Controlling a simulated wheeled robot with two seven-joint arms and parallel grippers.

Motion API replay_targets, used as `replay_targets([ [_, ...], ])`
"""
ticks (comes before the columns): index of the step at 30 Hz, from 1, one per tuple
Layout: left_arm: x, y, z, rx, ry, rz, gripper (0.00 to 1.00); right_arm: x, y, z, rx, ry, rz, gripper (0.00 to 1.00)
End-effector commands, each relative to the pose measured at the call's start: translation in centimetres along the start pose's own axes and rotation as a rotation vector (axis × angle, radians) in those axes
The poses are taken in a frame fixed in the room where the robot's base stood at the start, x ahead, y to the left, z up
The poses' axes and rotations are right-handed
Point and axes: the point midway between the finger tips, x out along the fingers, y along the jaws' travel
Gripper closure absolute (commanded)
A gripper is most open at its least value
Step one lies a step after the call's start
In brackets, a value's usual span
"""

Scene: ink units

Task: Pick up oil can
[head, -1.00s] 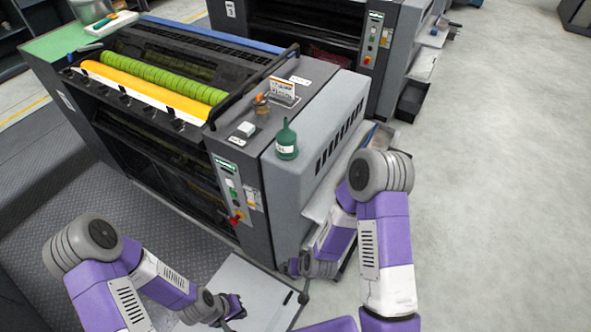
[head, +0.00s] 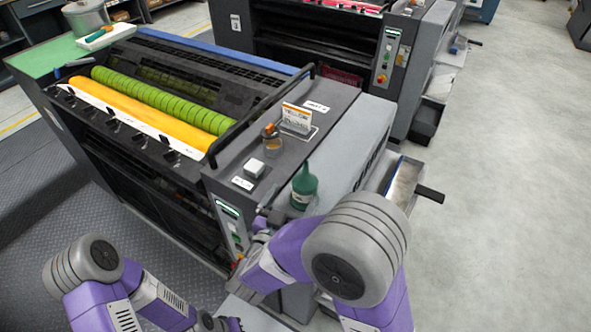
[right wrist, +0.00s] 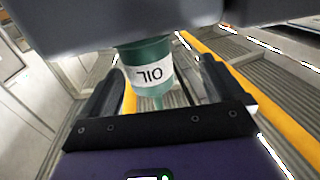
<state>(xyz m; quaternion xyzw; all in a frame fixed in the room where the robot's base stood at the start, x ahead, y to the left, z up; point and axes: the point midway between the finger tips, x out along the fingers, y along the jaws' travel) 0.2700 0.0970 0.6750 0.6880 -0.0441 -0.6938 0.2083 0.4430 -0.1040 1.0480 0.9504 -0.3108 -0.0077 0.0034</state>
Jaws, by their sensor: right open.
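The oil can (head: 303,188) is dark green with a white label and a narrow spout. It stands upright on the grey end housing of the near press. In the right wrist view the oil can (right wrist: 150,68) appears upside down, its label reading OIL, in line with the gap between my fingers. My right gripper (head: 264,218) is open, just left of the can and low beside it; how far the fingers reach around it I cannot tell. My left gripper (head: 232,324) is at the bottom edge, mostly cut off, its fingers unclear.
A small amber jar (head: 271,140), a card sign (head: 296,118) and a white block (head: 254,168) stand on the press top behind the can. A black rail (head: 262,108) runs along the rollers. Open floor (head: 500,210) lies to the right.

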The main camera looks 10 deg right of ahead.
Motion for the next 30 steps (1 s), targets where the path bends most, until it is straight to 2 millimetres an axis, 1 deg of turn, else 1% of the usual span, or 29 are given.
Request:
replay_targets([
  [2,0.0,0.0,0.2,0.000,-0.005,0.000,1.00,0.2,0.1,-0.1,0.002,0.003,0.002,0.05],
  [5,0.1,-0.1,0.2,-0.001,-0.006,0.000,1.00,1.3,0.1,-0.1,0.002,0.003,0.004,0.05],
  [11,0.6,-0.3,0.2,-0.001,-0.005,-0.001,1.00,3.6,0.5,0.2,0.003,0.002,0.004,0.05],
  [14,0.9,-0.4,0.2,-0.001,-0.005,-0.001,1.00,5.2,1.0,0.5,0.003,0.002,0.005,0.05],
  [18,1.0,-0.5,0.2,-0.001,-0.005,-0.001,1.00,6.9,0.9,0.4,0.002,0.002,0.002,0.05],
  [21,1.1,-0.5,0.2,-0.001,-0.005,-0.001,1.00,7.4,0.9,0.4,0.002,0.002,0.001,0.05],
  [27,1.0,-0.4,0.2,-0.001,-0.005,0.000,1.00,7.4,0.8,0.3,0.002,0.002,0.000,0.05],
  [29,1.0,-0.4,0.2,-0.001,-0.005,0.000,1.00,7.4,0.8,0.3,0.002,0.002,0.000,0.14],
  [30,1.0,-0.4,0.2,-0.001,-0.005,0.000,1.00,7.4,0.8,0.3,0.002,0.002,0.000,0.21],
])
